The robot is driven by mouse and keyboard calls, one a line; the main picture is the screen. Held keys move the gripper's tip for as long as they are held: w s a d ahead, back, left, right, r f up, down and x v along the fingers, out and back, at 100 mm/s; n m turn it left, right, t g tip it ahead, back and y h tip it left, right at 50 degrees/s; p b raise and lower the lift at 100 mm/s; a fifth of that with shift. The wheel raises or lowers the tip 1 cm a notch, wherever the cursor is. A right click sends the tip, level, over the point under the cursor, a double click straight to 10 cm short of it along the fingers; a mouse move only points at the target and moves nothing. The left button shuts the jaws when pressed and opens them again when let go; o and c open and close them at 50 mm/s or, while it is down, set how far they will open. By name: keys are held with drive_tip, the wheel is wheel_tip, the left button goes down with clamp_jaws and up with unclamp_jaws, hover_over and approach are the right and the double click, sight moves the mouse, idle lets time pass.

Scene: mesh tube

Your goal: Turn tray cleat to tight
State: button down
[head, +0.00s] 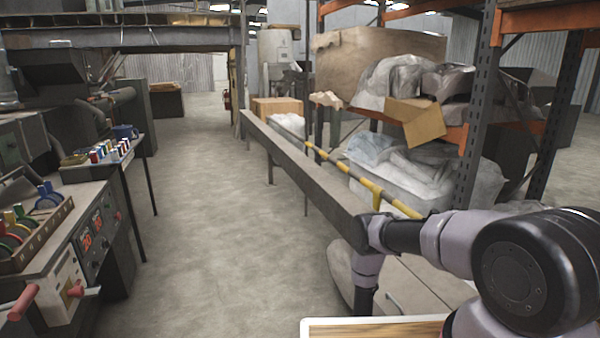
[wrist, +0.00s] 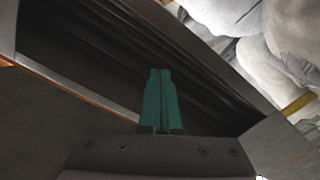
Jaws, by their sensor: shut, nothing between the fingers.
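I cannot pick out a tray cleat for certain in either view. My gripper (wrist: 160,75) shows in the wrist view as two green fingers pressed together, with nothing between them. It points over a dark ribbed channel that runs diagonally across the picture. In the head view my arm reaches in from the lower right and bends down beside the near end of a long grey beam (head: 300,165); the fingers are hidden there. A pale-rimmed, wood-coloured surface (head: 335,322) shows at the bottom edge, partly behind my arm.
A yellow rail (head: 345,172) runs along the beam. An orange-and-grey rack (head: 478,100) with wrapped bundles stands to the right. Control panels with a red handle (head: 23,302) and coloured levers (head: 48,195) stand on the left. The concrete aisle (head: 205,230) between is clear.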

drive_tip(key=shift+x, duration=1)
drive_tip(key=shift+w+a+r, duration=0.1)
drive_tip(key=shift+w+r, duration=0.05)
drive_tip(key=shift+r, duration=0.1)
drive_tip(key=shift+w+a+f, duration=0.15)
drive_tip(key=shift+w+f, duration=0.05)
drive_tip(key=shift+w, duration=0.3)
idle(0.7)
drive_tip(key=v, duration=0.6)
drive_tip(key=shift+s+f, duration=0.25)
drive_tip(key=shift+f, duration=0.15)
